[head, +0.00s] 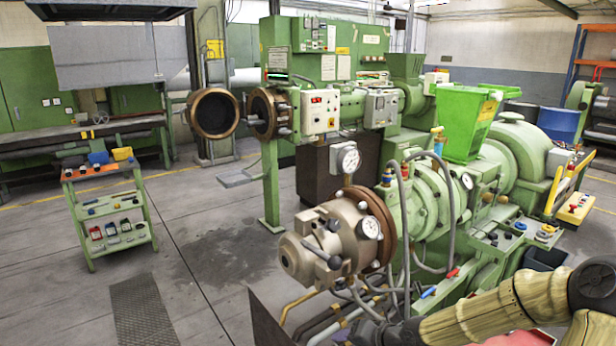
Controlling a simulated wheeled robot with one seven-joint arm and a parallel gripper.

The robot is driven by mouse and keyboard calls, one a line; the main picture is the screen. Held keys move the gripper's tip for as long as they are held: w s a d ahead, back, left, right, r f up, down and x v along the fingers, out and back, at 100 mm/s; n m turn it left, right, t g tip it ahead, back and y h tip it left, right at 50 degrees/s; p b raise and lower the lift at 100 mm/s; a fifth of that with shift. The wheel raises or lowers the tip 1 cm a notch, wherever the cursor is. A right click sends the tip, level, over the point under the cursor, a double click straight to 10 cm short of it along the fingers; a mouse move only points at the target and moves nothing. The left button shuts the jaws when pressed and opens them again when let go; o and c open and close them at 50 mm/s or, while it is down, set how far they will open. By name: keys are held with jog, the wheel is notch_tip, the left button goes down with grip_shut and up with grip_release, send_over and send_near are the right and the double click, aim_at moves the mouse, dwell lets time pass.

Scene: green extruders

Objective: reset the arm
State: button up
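My arm (490,308) enters at the bottom right of the head view, in tan ribbed links with dark joints. It is bent at a dark joint near the right edge and reaches left along the bottom edge. Its far end is dark and runs out of the picture at the bottom, in front of the green extruder's (420,200) lower pipes. My gripper's fingers do not show, so I cannot see whether it holds anything. I cannot tell whether the arm touches the machine.
The extruder's round metal head (340,238) and hoses stand close behind my arm. A green trolley (110,215) with tools stands at the left. A second green machine (325,70) stands behind. Grey floor (210,290) is open at the left and centre.

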jog(key=s+d+r+n+g+h, duration=0.2)
jog(key=s+h, duration=0.1)
jog(key=s, duration=0.5)
jog(key=s+d+r+n+g+h, duration=0.1)
jog(key=s+d+r+n+h, duration=0.1)
jog(key=s, duration=0.7)
jog(key=shift+d+r+g+h, duration=0.3)
jog(key=shift+r+g+h, duration=0.1)
jog(key=shift+r+h, duration=0.3)
